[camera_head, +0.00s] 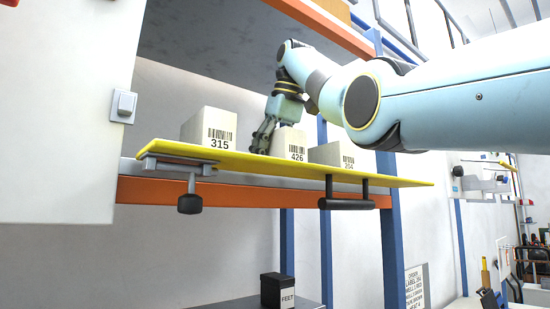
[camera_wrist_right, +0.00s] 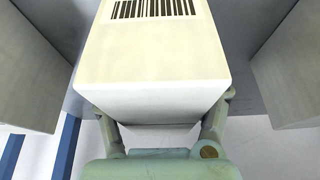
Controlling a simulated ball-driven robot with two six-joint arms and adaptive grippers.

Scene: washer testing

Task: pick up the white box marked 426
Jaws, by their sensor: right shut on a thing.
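The white box marked 426 (camera_head: 291,144) stands on the yellow-edged shelf (camera_head: 300,170), between two other white boxes in the head view. Its barcode and number face the front. My right gripper (camera_head: 264,137) reaches in from the right and is shut on this box, with a finger showing at its left side. In the right wrist view the box (camera_wrist_right: 152,62) fills the middle, and the fingers of my right gripper (camera_wrist_right: 168,125) lie along its two sides. I cannot tell whether the box is lifted off the shelf. My left gripper is not in view.
A white box marked 315 (camera_head: 207,128) stands to the left, and a box marked 204 (camera_head: 330,154) to the right, close to the arm. An orange beam (camera_head: 240,196) runs below the shelf. A black FELT box (camera_head: 277,291) sits lower down.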

